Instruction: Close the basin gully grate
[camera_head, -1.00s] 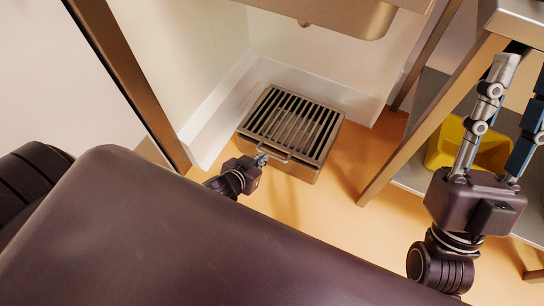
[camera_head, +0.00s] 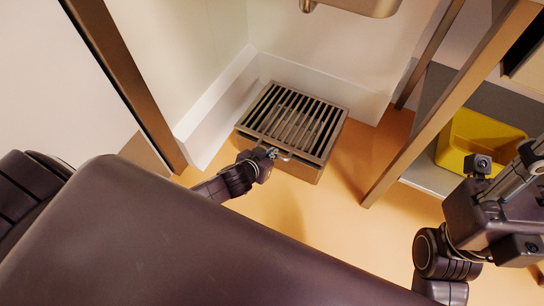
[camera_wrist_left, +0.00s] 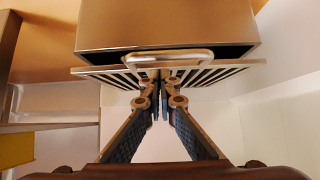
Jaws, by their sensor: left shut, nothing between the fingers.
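The gully grate (camera_head: 294,120) is a slatted metal lid on a low metal box, the basin gully (camera_head: 306,172), on the floor by the wall. In the left wrist view, a dark gap shows between the gully box (camera_wrist_left: 165,25) and the grate (camera_wrist_left: 105,72), so the grate is slightly raised at its handle side. A loop handle (camera_wrist_left: 168,60) is on this front side. My left gripper (camera_head: 272,153) is shut and empty at the grate's front edge, close by the handle; contact is unclear. My right gripper (camera_head: 528,165) is at the right edge, partly cut off.
A metal basin (camera_head: 360,6) hangs above the gully. A table leg (camera_head: 440,115) stands to the right, with a yellow container (camera_head: 470,140) on the low shelf behind it. Walls close off the left and back. Orange floor (camera_head: 320,215) is clear in front.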

